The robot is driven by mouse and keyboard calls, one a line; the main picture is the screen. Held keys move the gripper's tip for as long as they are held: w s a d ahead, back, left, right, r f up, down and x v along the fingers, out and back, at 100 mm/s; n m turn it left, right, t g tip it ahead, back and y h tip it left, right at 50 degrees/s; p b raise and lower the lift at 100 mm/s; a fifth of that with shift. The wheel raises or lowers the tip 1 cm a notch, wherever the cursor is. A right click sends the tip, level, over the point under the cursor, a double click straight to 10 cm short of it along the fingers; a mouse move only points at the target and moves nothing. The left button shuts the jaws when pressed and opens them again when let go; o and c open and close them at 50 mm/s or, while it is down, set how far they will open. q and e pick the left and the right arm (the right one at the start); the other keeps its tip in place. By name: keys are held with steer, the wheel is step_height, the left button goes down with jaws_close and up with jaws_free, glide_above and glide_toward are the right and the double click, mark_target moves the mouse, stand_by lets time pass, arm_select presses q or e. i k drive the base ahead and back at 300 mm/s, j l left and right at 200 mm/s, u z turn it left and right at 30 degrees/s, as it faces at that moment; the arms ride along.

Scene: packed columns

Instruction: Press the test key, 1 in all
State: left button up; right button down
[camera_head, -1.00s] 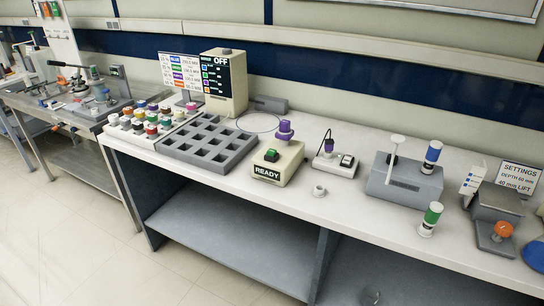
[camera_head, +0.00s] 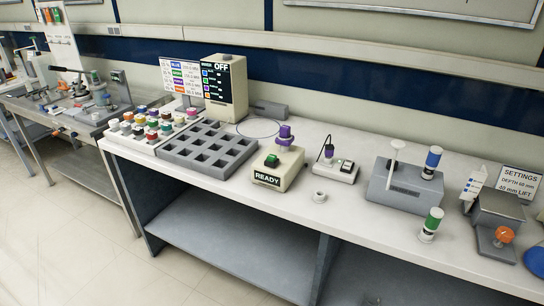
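A cream tester box (camera_head: 278,170) stands near the middle of the bench, with a dark sign reading READY on its front. A green key (camera_head: 271,160) sits on its top, at the left front. A purple piece (camera_head: 285,135) stands upright at the back of the same box. Neither of my grippers shows in the view, and nothing touches the key.
A grey tray with empty pockets (camera_head: 208,148) and a rack of coloured caps (camera_head: 148,130) lie to the left. A cream tower marked OFF (camera_head: 226,88) stands behind. A small device (camera_head: 336,171), a white ring (camera_head: 319,197) and a grey block (camera_head: 405,187) lie to the right.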

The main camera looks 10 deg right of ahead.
mark_target(271, 158)
steer(key=i+j+z, duration=0.1)
steer(key=z, duration=0.3)
steer(key=i+j+z, duration=0.15)
steer(key=z, duration=0.3)
steer(key=i+j+z, duration=0.1)
steer(key=z, duration=0.3)
steer(key=i+j+z, duration=0.2)
steer(key=j, duration=0.45)
steer(key=i+j+z, duration=0.2)
steer(key=j, duration=0.4)
steer(key=j+z, duration=0.2)
steer(key=j, duration=1.1)
